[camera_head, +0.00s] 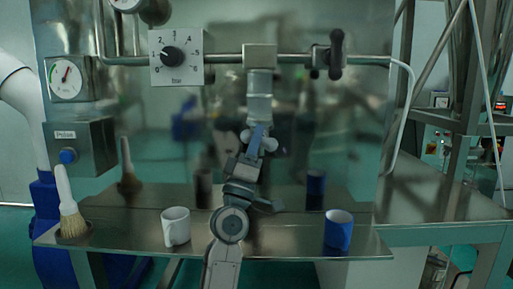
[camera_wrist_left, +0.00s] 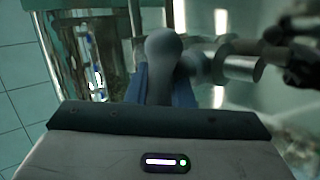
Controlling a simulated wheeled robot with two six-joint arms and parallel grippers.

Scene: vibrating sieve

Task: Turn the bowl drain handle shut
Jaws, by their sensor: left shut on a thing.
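The bowl drain handle (camera_head: 270,145) is a small grey lever with rounded ends, low on the vertical pipe piece (camera_head: 260,95) below the horizontal pipe. My left gripper (camera_head: 257,141) reaches up to it from below and its blue fingers are shut on it. In the left wrist view, the grey rounded end of the handle (camera_wrist_left: 163,48) sits between the blue fingers (camera_wrist_left: 160,85). The gripper hides part of the handle in the head view. My right gripper is in neither view.
A dial (camera_head: 180,57) and a black-handled valve (camera_head: 336,52) sit on the horizontal pipe. A gauge (camera_head: 66,78) and a blue button (camera_head: 68,156) are at left. A brush (camera_head: 70,215), white mug (camera_head: 175,227) and blue mug (camera_head: 338,229) stand on the metal shelf (camera_head: 290,242).

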